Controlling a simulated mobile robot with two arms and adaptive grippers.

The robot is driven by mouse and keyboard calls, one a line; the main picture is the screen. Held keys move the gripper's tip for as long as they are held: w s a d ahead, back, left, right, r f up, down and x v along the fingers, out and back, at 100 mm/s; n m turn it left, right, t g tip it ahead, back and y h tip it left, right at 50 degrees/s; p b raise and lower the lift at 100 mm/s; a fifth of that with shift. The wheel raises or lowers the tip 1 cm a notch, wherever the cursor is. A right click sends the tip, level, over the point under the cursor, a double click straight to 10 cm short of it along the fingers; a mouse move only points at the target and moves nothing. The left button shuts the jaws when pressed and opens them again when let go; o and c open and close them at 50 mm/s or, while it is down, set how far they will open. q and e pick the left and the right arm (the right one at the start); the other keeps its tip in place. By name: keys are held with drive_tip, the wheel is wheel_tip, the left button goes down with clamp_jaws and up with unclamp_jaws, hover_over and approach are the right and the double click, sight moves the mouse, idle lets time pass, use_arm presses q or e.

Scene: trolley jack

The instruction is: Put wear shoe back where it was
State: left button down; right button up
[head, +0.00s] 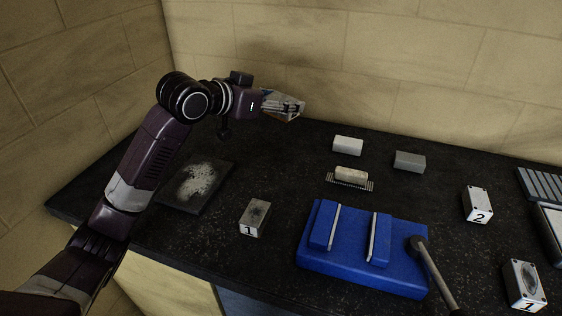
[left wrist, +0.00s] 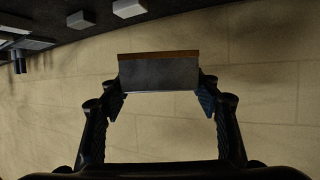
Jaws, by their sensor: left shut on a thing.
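My left gripper (head: 287,104) is raised above the back of the bench, close to the wall. It is shut on a dark grey block with a brown edge, taken as the wear shoe (left wrist: 158,74). In the left wrist view the block sits crosswise between the two fingertips (left wrist: 158,90). In the head view the fingers hide most of it. Nothing touches the block from below. My right gripper is not in view.
A dark plate with pale powder (head: 202,183) lies at left. Block 1 (head: 256,215), a blue fixture (head: 340,262) and a black-knobbed lever (head: 430,262) are in front.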

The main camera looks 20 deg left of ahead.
use_arm(q)
drive_tip(key=p, duration=0.2)
hover_over(281, 175)
drive_tip(key=f, duration=1.3)
drive_tip(key=shift+w+f, duration=0.2)
drive_tip(key=shift+f, duration=2.85)
drive_tip(key=c, duration=1)
unclamp_jaws()
drive_tip(key=shift+s+f, duration=0.1)
drive_tip(key=shift+f, duration=0.25)
drive_tip(key=o, duration=0.3)
drive_tip(key=shift+s, duration=0.1)
drive_tip(key=shift+r, duration=0.15)
